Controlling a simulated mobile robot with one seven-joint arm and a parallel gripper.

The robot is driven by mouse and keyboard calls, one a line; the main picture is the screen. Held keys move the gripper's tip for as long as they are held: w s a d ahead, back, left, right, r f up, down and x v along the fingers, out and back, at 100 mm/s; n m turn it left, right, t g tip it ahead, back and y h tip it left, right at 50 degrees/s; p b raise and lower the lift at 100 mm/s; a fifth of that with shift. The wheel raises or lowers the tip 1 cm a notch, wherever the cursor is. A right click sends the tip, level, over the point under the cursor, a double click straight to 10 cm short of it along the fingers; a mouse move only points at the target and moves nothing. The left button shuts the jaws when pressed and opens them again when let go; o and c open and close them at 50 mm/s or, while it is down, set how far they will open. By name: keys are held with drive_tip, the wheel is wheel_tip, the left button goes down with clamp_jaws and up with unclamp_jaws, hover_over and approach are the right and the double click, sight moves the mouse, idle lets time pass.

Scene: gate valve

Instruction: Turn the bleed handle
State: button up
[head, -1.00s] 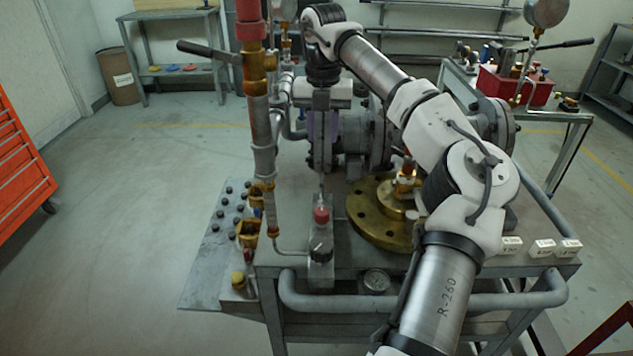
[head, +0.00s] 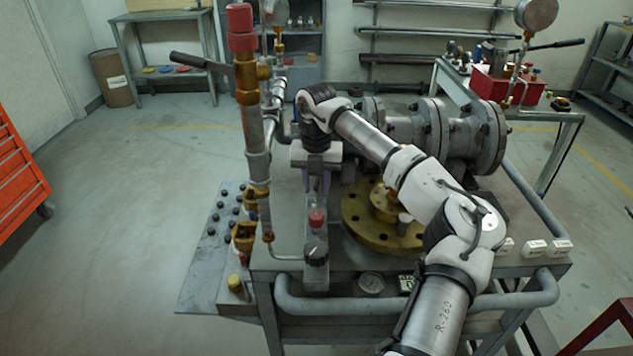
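A small block valve (head: 317,278) stands at the front left of the steel bench, with a black knob (head: 316,254) and a red cap (head: 316,218) on it. I cannot tell for sure which of these is the bleed handle. My gripper (head: 317,192) points down just behind and above the red cap. Its two fingers are apart with a gap between them, and nothing shows held. Whether the fingertips touch the cap or the stem is hidden. A long dark lever (head: 198,63) sticks out left from the top of the upright pipe.
The upright copper and grey pipe (head: 256,140) stands close left of my gripper. A brass flange (head: 375,235) lies to the right, with my arm above it. Large grey flanged pipework (head: 450,135) is behind. A gauge (head: 371,283) sits at the bench front.

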clamp_jaws()
idle(0.3)
drive_tip(key=m+b, duration=0.1)
drive_tip(key=m, duration=0.2)
drive_tip(key=shift+m, duration=0.4)
drive_tip(key=m+b, duration=0.1)
drive_tip(key=m, duration=0.3)
drive_tip(key=shift+m+b, duration=0.3)
drive_tip(key=m+b, duration=0.1)
drive_tip(key=m, duration=0.3)
drive_tip(key=shift+m, duration=0.3)
drive_tip(key=shift+m+b, duration=0.8)
drive_tip(key=shift+m, duration=1.1)
